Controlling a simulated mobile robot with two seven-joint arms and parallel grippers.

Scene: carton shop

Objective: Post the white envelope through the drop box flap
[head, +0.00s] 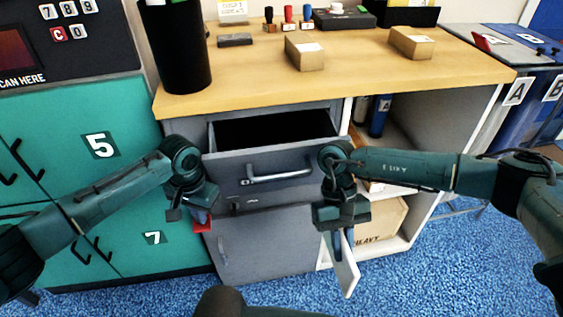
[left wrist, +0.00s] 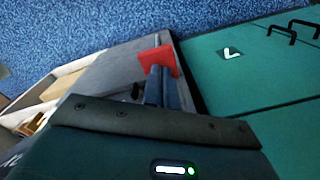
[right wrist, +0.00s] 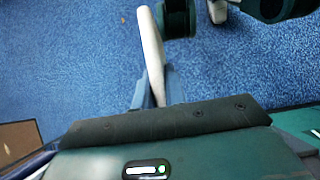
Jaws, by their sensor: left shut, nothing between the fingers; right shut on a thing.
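The white envelope (head: 347,272) hangs tilted from my right gripper (head: 342,236), which is shut on it, in front of the desk's open lower shelf. In the right wrist view the envelope (right wrist: 151,50) is a pale slab seen nearly edge-on between the fingers. My left gripper (head: 196,222) is shut and empty before the grey cabinet's left edge. A small red piece (head: 201,223) shows at its fingertips, also in the left wrist view (left wrist: 158,59); I cannot tell whether it touches them. I cannot make out a drop box flap.
An open, dark-looking drawer (head: 271,130) juts from the grey cabinet between my arms. Teal lockers (head: 60,135) stand left. The desk top (head: 350,70) holds two small cartons, stamps and a black bin. Blue bins marked A and B (head: 540,100) stand right. Blue carpet lies in front.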

